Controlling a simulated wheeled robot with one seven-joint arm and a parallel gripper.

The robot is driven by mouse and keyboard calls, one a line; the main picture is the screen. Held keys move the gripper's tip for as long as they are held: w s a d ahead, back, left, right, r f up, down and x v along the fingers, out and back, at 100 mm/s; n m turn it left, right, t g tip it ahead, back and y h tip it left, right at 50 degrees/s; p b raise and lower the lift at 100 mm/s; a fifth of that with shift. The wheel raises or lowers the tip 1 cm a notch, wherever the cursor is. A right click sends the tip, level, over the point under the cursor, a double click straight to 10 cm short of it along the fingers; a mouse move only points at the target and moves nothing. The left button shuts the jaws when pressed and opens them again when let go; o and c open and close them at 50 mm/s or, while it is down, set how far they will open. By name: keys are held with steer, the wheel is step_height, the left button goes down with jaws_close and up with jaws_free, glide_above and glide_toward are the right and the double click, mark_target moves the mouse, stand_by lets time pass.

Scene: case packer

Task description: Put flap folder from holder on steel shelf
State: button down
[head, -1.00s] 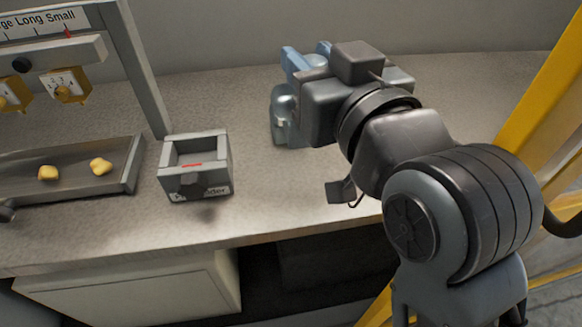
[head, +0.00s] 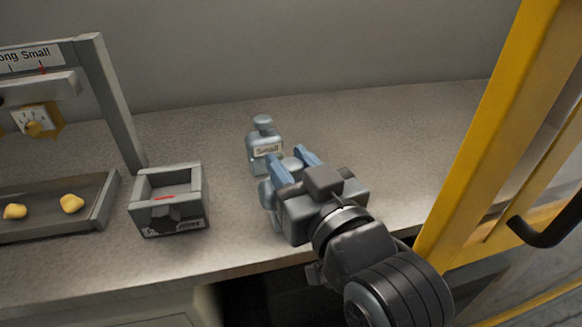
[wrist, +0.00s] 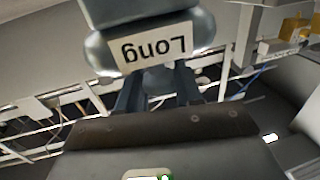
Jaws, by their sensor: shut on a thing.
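My gripper (head: 296,166) is over the counter, its blue fingers pointing up and to the left in the head view. It is shut on a grey-blue, bottle-shaped piece (head: 267,195), which appears to be the flap folder and is partly hidden by the gripper. In the wrist view this piece (wrist: 106,55) shows a white "Long" label, upside down, between the fingers (wrist: 158,90). I cannot tell whether it touches the counter. The grey holder box (head: 143,217), with a partly readable label, stands to the left. Its open top shows a red mark and no piece.
A similar piece labelled "Small" (head: 264,135) stands upright just behind my gripper. A tray (head: 106,198) with yellow lumps and a frame with a dial (head: 35,122) are at left. A yellow post (head: 497,125) rises at right. The grey counter (head: 400,125) is clear at back right.

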steer(key=shift+f, duration=0.15)
steer(key=shift+f, duration=0.15)
steer(key=c, duration=0.8)
jaws_free()
steer(key=shift+o, duration=0.2)
steer(key=shift+r, duration=0.2)
steer(key=shift+s+d+f, duration=0.1)
steer(key=shift+s+d, duration=0.05)
steer(key=shift+s, duration=0.15)
steer(key=v, duration=1.1)
steer(key=shift+s, duration=0.15)
steer(key=shift+d, duration=0.1)
